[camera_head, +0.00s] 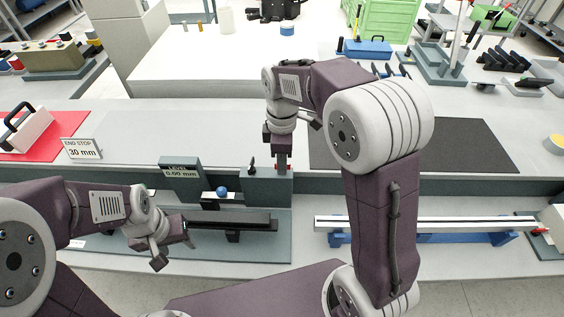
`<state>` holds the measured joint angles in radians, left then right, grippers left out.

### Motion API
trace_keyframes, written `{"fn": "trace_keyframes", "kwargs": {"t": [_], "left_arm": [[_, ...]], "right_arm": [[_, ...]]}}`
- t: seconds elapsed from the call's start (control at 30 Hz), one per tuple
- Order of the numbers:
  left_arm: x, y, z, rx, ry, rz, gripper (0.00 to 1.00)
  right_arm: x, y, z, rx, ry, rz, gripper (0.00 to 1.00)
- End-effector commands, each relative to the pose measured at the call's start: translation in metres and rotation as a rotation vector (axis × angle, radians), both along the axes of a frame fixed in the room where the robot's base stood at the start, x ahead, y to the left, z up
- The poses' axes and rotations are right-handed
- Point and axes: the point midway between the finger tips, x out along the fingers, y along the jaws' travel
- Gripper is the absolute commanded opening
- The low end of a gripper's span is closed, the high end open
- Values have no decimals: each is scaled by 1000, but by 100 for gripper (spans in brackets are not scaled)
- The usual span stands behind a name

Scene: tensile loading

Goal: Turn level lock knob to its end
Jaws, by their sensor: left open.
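The level device has a display (180,171) reading LEVEL 0.00 mm. A blue ball knob (222,191) sits to the right of the display. A small black upright handle (251,166) stands on the dark grey block further right. My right gripper (281,166) points down at that block's right side, and a small red part shows at its fingertips, perhaps the lock knob. The fingers are too small to tell whether they grip it. My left gripper (175,249) is open and empty, in front of the left end of a black bar (240,219) below the device.
An END STOP 30 mm sign (82,149) and a red mat (40,132) are at left. A black mat (470,145) lies at right on the bench. A white rail on blue supports (450,223) is at lower right. My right arm hides part of the middle.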

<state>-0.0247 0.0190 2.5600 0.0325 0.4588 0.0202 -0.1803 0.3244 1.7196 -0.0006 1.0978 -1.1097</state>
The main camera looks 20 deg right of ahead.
Motion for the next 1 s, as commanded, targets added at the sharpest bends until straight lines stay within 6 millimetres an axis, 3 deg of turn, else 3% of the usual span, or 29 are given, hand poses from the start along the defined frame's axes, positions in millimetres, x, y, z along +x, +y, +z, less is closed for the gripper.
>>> {"fn": "trace_keyframes", "kwargs": {"t": [0.27, 0.37, 0.4, 0.77, 1.0], "left_arm": [[0, 0, 0, 0, 0, 0, 53], [0, 0, 0, 0, 0, 0, 53], [0, 0, 0, 0, 0, 0, 53], [0, 0, 3, 0, 0, 0, 53], [0, 0, 16, 0, 0, 0, 53]], "right_arm": [[0, 0, -3, 0, -1, 0, 27], [0, 0, -3, 0, -1, 0, 2], [0, 0, -3, 0, -1, 0, 0], [0, 0, -2, 0, 0, -29, 0], [0, 0, 0, 1, 3, -161, 0]]}}
